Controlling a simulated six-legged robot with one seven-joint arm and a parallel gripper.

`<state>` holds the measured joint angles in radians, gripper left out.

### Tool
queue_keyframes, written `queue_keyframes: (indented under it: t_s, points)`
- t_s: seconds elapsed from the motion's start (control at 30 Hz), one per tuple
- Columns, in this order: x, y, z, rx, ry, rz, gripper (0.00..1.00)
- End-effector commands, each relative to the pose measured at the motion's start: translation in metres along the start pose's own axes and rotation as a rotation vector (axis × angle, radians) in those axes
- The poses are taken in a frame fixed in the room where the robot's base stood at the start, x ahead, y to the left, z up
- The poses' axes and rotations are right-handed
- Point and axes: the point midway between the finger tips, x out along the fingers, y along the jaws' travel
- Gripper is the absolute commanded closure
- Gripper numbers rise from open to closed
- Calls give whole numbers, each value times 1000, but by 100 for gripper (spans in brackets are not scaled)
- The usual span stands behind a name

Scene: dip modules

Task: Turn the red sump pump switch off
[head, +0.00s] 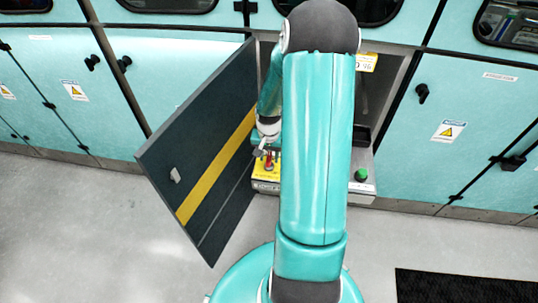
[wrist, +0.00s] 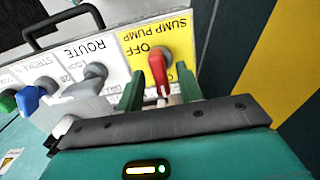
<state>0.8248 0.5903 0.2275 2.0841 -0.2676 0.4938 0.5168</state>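The red sump pump switch (wrist: 158,68) sits on a yellow label plate (wrist: 132,40) printed "SUMP PUMP" and "OFF", upside down in the wrist view. Its red handle points down toward my gripper in that view. My gripper (wrist: 159,78) is open, with one green finger on each side of the red handle. Gaps show between the fingers and the handle, so I see no firm grip. In the head view the red switch (head: 268,164) shows small on the yellow panel, beside my arm. My arm hides much of the panel there.
A grey switch (wrist: 95,73) on the "ROUTE" plate and blue (wrist: 27,98) and green (wrist: 7,102) knobs are left of the red switch in the wrist view. An open dark door (head: 195,150) with a yellow stripe stands close at left. Floor is clear in front.

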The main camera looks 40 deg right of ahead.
Motion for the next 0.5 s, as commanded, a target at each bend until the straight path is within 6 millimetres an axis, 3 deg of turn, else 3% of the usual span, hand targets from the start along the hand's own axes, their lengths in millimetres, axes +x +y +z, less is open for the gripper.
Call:
queue_keyframes:
  t_s: [0.1,0.3,0.5]
  points:
    - [0,0,0,0,0,0,66]
    - [0,0,0,0,0,0,100]
    - [-1,0,0,4,0,0,100]
